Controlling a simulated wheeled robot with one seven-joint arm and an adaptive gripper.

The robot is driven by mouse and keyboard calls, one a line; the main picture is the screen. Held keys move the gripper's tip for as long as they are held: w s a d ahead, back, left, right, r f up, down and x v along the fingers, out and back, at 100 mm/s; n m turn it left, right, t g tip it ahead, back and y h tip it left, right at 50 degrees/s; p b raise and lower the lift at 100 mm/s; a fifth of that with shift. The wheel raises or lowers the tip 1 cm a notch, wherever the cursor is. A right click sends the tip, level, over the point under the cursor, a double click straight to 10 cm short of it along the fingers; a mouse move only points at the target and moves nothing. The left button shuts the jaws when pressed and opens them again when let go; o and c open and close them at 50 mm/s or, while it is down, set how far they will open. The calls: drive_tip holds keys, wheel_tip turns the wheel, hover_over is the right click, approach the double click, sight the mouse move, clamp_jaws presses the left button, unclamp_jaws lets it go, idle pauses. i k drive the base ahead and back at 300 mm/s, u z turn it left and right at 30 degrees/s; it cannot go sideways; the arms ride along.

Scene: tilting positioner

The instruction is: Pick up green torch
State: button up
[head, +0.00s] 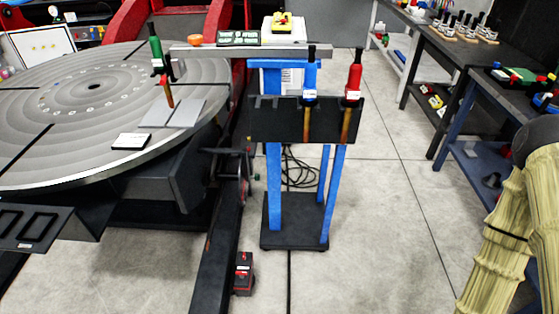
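A green torch (155,47) stands near upright above the right part of the round turntable, near the left end of a narrow grey shelf. It has a black middle part, and a copper-coloured tip points down towards grey plates. I cannot tell what holds it up. A blue torch (311,75) and a red torch (353,74) hang upright in a black rack (278,121) on a blue stand, with copper tips below. My arm in a beige sleeve shows at the right edge, far from the green torch. My gripper is out of view.
The large grey turntable (60,122) fills the left. A small red-and-black box (244,273) lies on the floor. Dark workbenches (445,52) line the right; the floor between is clear.

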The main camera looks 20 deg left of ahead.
sight(158, 61)
drive_tip(key=u, duration=0.7)
drive_tip(key=i, duration=0.95)
drive_tip(key=z, duration=0.05)
drive_tip(key=k, duration=0.5)
drive_tip(key=u, duration=4.2)
drive_tip(key=k, duration=0.5)
